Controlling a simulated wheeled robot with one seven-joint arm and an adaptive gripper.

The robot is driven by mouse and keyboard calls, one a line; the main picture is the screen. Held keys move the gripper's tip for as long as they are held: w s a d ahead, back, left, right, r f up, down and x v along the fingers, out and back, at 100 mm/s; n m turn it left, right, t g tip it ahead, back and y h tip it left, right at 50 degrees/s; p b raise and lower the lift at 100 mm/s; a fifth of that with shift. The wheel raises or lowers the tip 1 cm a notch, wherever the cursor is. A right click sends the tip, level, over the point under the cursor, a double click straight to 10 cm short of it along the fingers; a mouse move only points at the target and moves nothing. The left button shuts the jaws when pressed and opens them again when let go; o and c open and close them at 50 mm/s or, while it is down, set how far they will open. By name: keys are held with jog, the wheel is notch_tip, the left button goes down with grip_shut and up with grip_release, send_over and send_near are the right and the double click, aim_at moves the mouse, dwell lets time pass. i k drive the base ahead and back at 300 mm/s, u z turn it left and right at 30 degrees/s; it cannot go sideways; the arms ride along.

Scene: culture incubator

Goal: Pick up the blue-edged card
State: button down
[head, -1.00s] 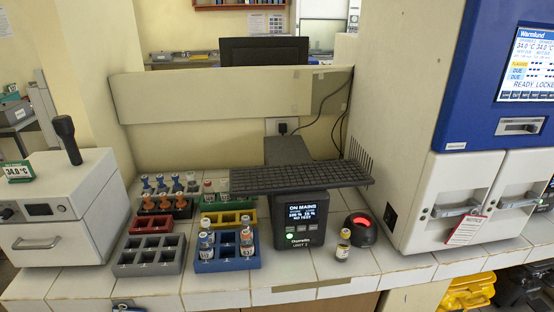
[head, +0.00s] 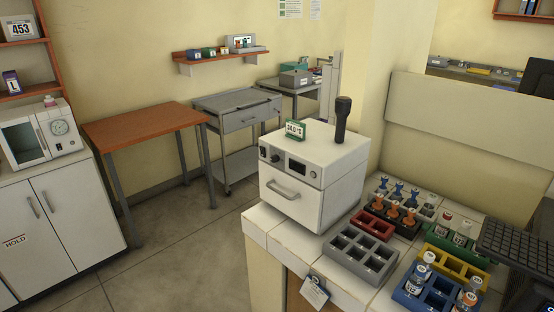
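A small white card with blue at its edge (head: 315,292) hangs at the front face of the tiled counter, below the grey rack, in the head view. It is tilted, and its print is too small to read. It hangs near the lower edge of the picture. My gripper is not in view.
A grey rack (head: 362,255) and a blue rack (head: 414,302) with vials are nearby. A wooden-topped table (head: 145,124) stands at the back left. Floor (head: 190,255) left of the counter is clear.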

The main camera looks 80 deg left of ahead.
aim_at(313, 293)
jog(key=u, duration=2.3)
jog(key=i, duration=0.5)
jog(key=z, duration=0.05)
jog(key=k, duration=0.5)
jog(key=u, duration=0.8)
jog(key=k, duration=0.65)
jog(key=z, duration=0.05)
